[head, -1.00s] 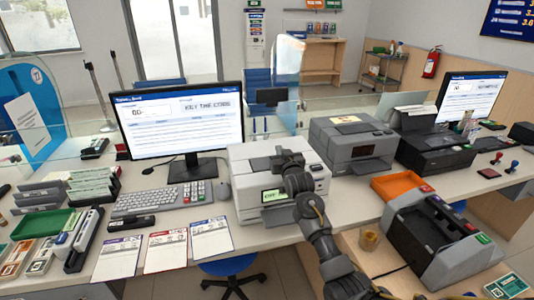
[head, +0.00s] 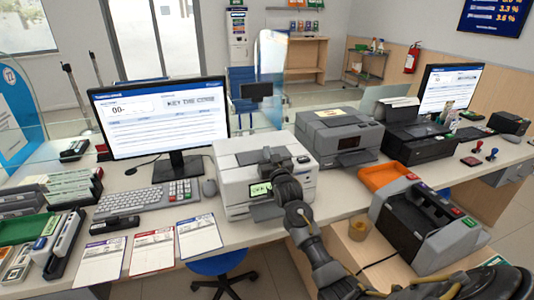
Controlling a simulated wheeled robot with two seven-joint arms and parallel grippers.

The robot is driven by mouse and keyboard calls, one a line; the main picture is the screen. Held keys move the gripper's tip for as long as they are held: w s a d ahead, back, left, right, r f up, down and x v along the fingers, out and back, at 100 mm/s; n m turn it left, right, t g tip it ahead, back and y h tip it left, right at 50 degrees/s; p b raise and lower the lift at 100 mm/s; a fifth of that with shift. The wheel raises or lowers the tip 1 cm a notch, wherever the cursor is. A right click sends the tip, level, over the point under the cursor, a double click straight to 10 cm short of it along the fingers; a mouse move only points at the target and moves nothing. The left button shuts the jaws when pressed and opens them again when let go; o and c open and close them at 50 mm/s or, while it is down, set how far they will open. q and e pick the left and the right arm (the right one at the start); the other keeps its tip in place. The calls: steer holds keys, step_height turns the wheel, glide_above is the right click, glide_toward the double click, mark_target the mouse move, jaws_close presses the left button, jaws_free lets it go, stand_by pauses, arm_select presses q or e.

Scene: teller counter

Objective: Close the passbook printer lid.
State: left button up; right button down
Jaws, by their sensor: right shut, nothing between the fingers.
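The white desktop machine with a small green display, which looks like the passbook printer (head: 236,188), stands on the counter in the middle of the head view. Its grey top panel, likely the lid (head: 240,157), looks flat and down, though my arm hides part of it. My right gripper (head: 271,157) is shut and empty, over the right part of the printer's top and front. I cannot tell whether it touches the lid. My right arm comes in from the lower right. My left gripper is not in view.
A grey printer (head: 336,140) and a dark printer (head: 425,150) stand to the right. A monitor (head: 160,118) and keyboard (head: 150,200) are on the left. A dark cash machine (head: 420,220) and orange tray (head: 388,178) sit at front right. Paper slips (head: 153,251) lie at the front edge.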

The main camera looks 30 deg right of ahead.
step_height(320, 180, up, 5)
steer(key=p, duration=0.4)
steer(key=shift+s+f, duration=0.1)
steer(key=shift+f, duration=0.1)
steer(key=shift+s+a+f+b, duration=0.2)
steer(key=shift+s+f+b, duration=0.25)
steer(key=shift+s+f, duration=0.35)
steer(key=f+b+v, duration=0.1)
steer(key=b+v, duration=0.1)
steer(key=v, duration=0.6)
steer(key=shift+f, duration=0.35)
